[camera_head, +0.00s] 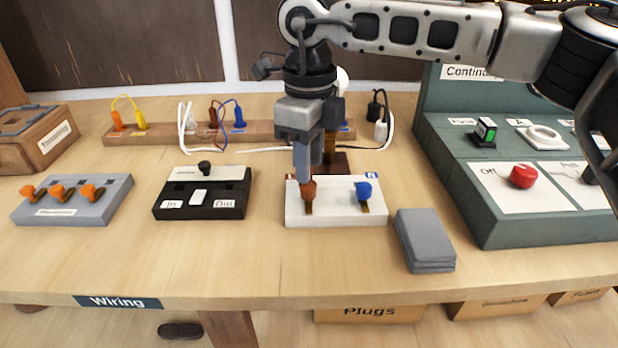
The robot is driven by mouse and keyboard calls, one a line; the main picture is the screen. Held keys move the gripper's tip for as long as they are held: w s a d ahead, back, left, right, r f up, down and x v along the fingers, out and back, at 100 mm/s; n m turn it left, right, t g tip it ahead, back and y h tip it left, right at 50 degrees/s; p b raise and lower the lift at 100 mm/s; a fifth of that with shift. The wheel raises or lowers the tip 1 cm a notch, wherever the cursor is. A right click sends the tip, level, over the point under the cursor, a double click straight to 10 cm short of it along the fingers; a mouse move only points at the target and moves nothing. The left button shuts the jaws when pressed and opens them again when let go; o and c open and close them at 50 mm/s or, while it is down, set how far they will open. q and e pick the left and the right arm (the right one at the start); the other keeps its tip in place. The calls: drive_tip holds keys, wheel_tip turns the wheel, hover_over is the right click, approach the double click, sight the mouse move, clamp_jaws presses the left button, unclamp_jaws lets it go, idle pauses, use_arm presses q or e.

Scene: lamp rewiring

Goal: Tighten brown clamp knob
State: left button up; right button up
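The brown clamp knob (309,188) stands on the left side of the white terminal block (334,218). A blue knob (363,190) stands on the block's right side. My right gripper (308,174) points straight down over the brown knob, with its fingertips at the knob's top. The fingers look close together and hide part of the knob. I cannot tell whether they grip it or only touch it. My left gripper is not in view.
A black In/Out box (203,210) lies left of the block, and a grey block with orange knobs (72,211) further left. Grey pads (424,240) lie to the right. A green test console (500,232) with a red button stands at the right. A wooden plug rail (170,133) runs behind.

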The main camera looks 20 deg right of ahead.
sight(309, 186)
wheel_tip(309, 186, down, 4)
drive_tip(key=shift+r, duration=0.15)
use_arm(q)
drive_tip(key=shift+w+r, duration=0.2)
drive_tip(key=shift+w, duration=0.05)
use_arm(e)
drive_tip(key=shift+f, duration=0.35)
drive_tip(key=shift+c, duration=0.3)
clamp_jaws()
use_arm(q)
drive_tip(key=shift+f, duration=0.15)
